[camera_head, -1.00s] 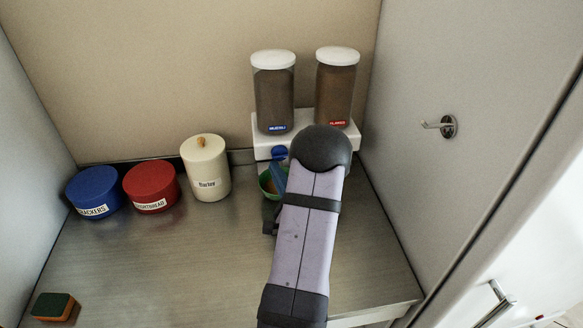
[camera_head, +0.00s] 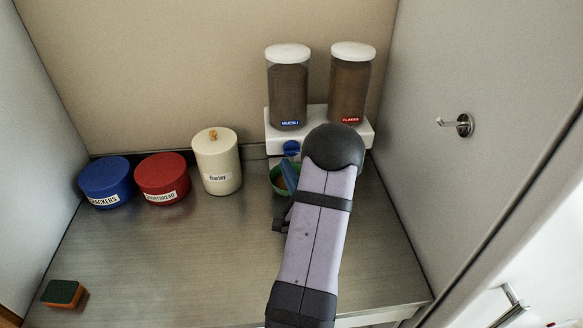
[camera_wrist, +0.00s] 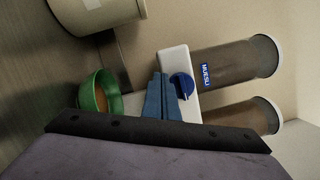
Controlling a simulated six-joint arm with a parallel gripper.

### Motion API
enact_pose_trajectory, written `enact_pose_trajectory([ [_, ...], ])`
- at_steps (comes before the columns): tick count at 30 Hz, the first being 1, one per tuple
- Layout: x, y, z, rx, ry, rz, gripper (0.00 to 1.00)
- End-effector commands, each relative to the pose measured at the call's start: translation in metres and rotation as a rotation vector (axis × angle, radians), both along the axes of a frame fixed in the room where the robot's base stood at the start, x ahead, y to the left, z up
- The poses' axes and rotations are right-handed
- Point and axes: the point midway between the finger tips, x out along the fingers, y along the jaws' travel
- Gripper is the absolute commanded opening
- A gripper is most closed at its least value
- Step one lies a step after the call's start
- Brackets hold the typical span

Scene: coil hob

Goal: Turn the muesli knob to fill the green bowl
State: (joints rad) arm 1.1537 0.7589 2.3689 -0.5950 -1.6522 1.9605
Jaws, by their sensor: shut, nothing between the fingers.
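The muesli dispenser (camera_head: 288,88) is a jar of brown contents with a white lid and a blue MUESLI label; it also shows in the wrist view (camera_wrist: 222,65). Its round blue knob (camera_head: 291,148) is on the front of the white stand, and shows in the wrist view (camera_wrist: 182,87). The green bowl (camera_head: 275,181) stands below, partly hidden by my arm; the wrist view shows orange-brown contents in the bowl (camera_wrist: 84,98). My gripper (camera_head: 287,169) has blue fingers, shut and empty, close to the knob; contact cannot be told.
The flakes dispenser (camera_head: 350,85) stands right of the muesli, near the side wall. A barley jar (camera_head: 217,160), a red tin (camera_head: 162,178) and a blue tin (camera_head: 106,182) line the back left. A sponge (camera_head: 62,292) lies front left. The middle counter (camera_head: 190,255) is clear.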

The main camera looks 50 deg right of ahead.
Motion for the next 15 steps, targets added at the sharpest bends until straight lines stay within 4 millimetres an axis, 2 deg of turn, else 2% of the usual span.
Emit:
enact_pose_trajectory([
  [1, 0.0, 0.0, -0.01, 0.0, 0.0, 0.0, 0.0],
  [7, -0.001, 0.0, -0.039, 0.0, -0.001, 0.0, 0.0],
  [15, -0.04, 0.037, -0.045, 0.004, 0.0, -0.003, 0.0],
])
